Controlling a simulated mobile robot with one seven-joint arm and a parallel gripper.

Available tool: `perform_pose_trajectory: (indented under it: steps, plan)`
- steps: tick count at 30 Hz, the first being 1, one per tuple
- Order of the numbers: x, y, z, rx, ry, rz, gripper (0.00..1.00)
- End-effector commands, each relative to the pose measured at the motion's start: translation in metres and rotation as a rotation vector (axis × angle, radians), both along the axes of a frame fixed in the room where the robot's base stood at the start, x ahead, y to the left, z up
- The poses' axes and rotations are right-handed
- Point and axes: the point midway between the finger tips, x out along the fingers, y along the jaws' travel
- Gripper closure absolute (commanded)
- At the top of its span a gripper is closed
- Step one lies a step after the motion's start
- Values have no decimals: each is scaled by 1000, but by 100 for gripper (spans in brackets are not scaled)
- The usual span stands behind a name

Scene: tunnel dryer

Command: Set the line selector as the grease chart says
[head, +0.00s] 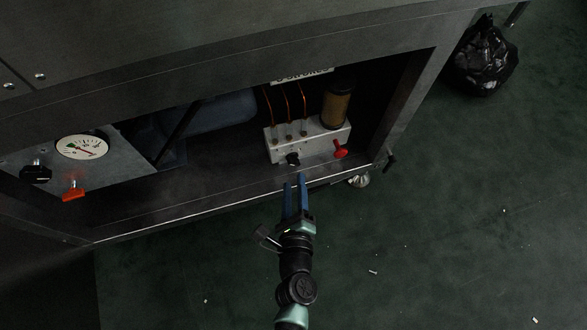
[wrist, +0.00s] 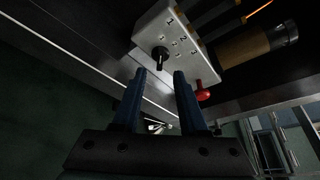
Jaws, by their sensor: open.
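The line selector is a black knob (head: 293,158) on the front of a light grey block (head: 318,148) inside the machine's open bay. In the wrist view the knob (wrist: 160,55) sits beside the numbers 1, 2 and 3 on the block (wrist: 150,28); I cannot tell which number it points to. A sign (head: 302,75) above the block is partly cut off by the frame of the bay, and its text is only partly readable. My gripper (head: 295,180) is open and empty just in front of the knob, apart from it. It also shows in the wrist view (wrist: 160,80).
A red lever (head: 340,151) is at the block's right end, below an amber reservoir (head: 337,105). Copper lines rise from the block. On the left are a gauge (head: 82,147), a black knob (head: 36,174) and an orange-red handle (head: 73,192). The bay's lower edge (head: 220,205) runs beneath.

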Motion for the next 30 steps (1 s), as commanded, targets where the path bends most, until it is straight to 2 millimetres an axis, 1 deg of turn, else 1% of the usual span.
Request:
perform_pose_trajectory:
  steps: [1, 3, 9, 15, 22, 23, 27, 30]
  plan:
    - [11, 1, -4, -2, -4, 4, 57]
    - [23, 1, -7, 0, -3, 3, 57]
    - [46, 2, -14, -1, -1, 2, 57]
    - [55, 2, -15, 0, -1, 1, 57]
    - [55, 2, -15, 0, -1, 1, 57]
    - [55, 2, -15, 0, -1, 1, 59]
    - [55, 2, -15, 0, -1, 1, 84]
    - [55, 2, -15, 0, 0, 0, 100]
